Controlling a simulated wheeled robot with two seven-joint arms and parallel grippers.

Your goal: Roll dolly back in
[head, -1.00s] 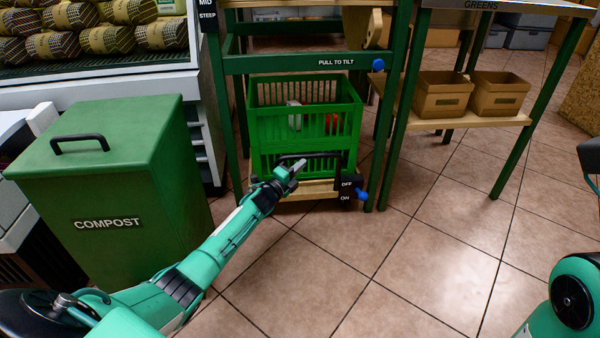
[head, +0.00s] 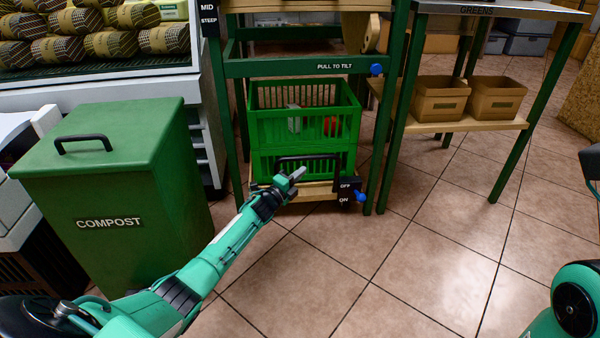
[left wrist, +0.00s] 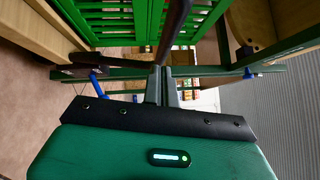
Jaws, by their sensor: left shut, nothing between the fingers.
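The dolly (head: 319,189) is a low wooden board between the green legs of a stand. It carries two stacked green crates (head: 305,124); the upper one holds a white item and a red item. A black handle bar (head: 310,157) rises at the dolly's front. A black block beside it reads OFF and ON and has a blue lever (head: 361,196). My left gripper (head: 297,174) is shut and empty just in front of the handle. In the left wrist view its fingertips (left wrist: 161,72) are close to the dark bar (left wrist: 176,28); contact cannot be told. My right gripper is out of view.
A green compost bin (head: 110,180) stands left of the stand. A blue knob (head: 376,69) marked PULL TO TILT is on the stand's crossbar. A table with two brown boxes (head: 440,98) on its lower shelf is at the right. The tiled floor in front is clear.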

